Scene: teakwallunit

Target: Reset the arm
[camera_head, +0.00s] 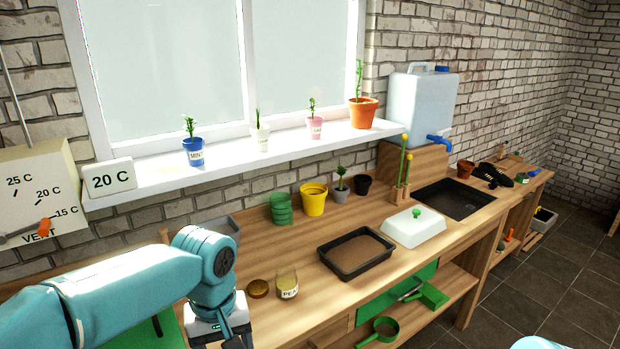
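My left arm (120,285) comes in from the left and bends down at the wrist over the left part of the wooden bench (330,215). My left gripper (230,338) points downward at the bottom edge of the picture. Its fingertips are cut off or hidden, so I cannot tell whether it is open or holds anything. A small teal piece of my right arm (545,343) shows at the bottom right edge. My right gripper is out of the picture.
Near my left gripper stand a glass jar (287,283) and a round brown lid (258,288). A black soil tray (356,253) and a white cover (413,227) lie further right. Potted plants line the windowsill (290,147). A water tank (420,105) stands behind a dark basin (455,198).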

